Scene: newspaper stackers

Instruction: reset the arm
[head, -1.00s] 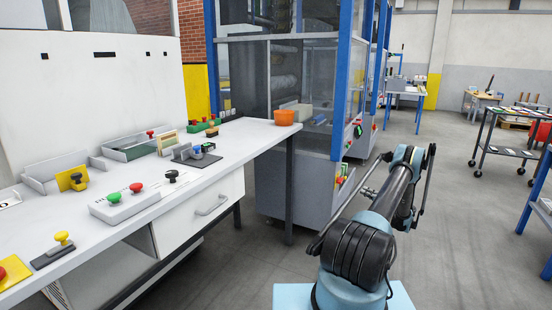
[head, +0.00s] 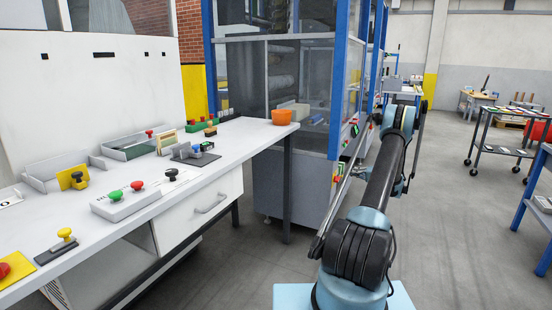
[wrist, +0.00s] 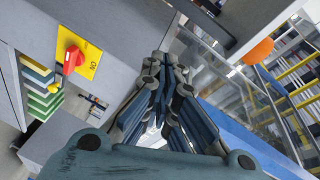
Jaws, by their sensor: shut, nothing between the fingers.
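My gripper (wrist: 166,72) shows in the wrist view with its dark jointed fingers together and nothing between them. In the head view my arm reaches up and away from its base, right of the workbench, and I cannot make out the fingers there. In the wrist view, a red knob on a yellow plate (wrist: 82,56) is left of the fingers, set on a grey surface. An orange bowl (wrist: 258,51) is at the upper right of that view; it also shows on the far end of the bench in the head view (head: 282,117).
The white workbench (head: 215,178) carries a box with green and red buttons (head: 125,203) and several other controls. A blue-framed glass cabinet (head: 300,85) stands behind it. A dark cart (head: 500,150) is at the right. Open floor (head: 450,240) lies right of my arm.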

